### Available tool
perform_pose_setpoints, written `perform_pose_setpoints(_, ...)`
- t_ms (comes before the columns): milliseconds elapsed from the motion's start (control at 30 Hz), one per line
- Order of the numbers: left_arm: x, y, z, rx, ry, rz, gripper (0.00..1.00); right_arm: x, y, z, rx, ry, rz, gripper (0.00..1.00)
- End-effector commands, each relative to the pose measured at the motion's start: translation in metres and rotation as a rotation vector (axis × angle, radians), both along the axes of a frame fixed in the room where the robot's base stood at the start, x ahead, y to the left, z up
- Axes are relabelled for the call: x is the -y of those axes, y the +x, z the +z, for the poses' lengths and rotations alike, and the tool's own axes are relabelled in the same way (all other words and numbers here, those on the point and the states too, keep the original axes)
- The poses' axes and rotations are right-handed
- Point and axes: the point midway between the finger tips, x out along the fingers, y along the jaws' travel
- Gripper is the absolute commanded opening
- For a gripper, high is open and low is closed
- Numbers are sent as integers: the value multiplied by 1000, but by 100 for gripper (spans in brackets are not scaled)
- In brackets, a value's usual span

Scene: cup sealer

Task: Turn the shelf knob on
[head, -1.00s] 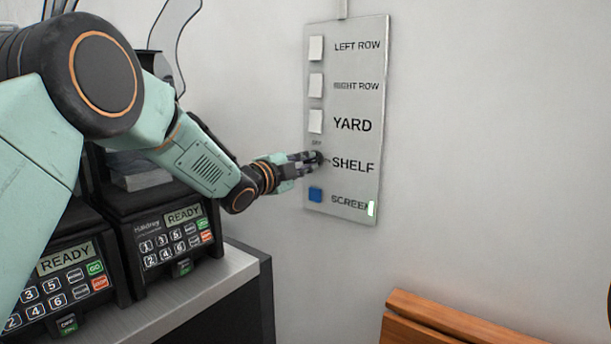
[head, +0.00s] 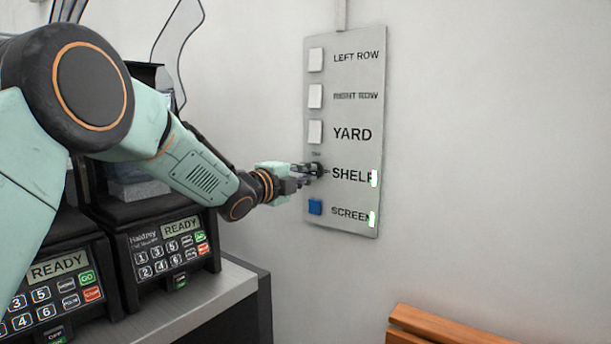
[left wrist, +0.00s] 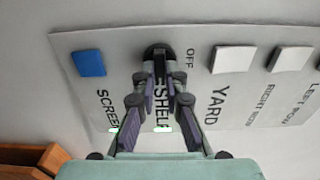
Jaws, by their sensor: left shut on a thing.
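The shelf knob (head: 317,170) is a small black knob beside the word SHELF on the grey wall panel (head: 352,105). My left gripper (head: 308,171) reaches it from the left and is shut on it. In the left wrist view the two fingers of my left gripper (left wrist: 160,85) close around the black knob (left wrist: 158,53), and they partly cover the SHELF label. A green light (head: 374,178) glows at the right end of the SHELF row. My right gripper is not in view.
White switches for LEFT ROW (head: 316,59), RIGHT ROW (head: 315,96) and YARD (head: 315,132) sit above the knob. The blue SCREEN switch (head: 315,207) is just below, with its own green light (head: 372,219). Two sealing machines (head: 165,250) stand on a counter at left. A wooden bench (head: 450,325) is lower right.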

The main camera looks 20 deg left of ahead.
Motion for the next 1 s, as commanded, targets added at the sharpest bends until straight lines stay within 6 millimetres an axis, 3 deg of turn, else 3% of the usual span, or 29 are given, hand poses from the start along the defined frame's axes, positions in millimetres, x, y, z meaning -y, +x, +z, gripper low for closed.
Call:
perform_pose_setpoints(100, 0, 0, 4, 8, 1, 0, 0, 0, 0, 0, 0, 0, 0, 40)
perform_pose_setpoints(133, 0, 0, 4, 8, 1, 0, 13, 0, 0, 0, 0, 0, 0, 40)
perform_pose_setpoints(400, 0, 0, 2, 4, 0, 0, 34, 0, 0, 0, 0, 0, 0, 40)
perform_pose_setpoints(767, -2, -4, 1, 1, -1, 0, 34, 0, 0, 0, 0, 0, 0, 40)
perform_pose_setpoints(1000, -14, -33, 1, 0, -5, 2, 34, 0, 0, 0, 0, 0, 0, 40)
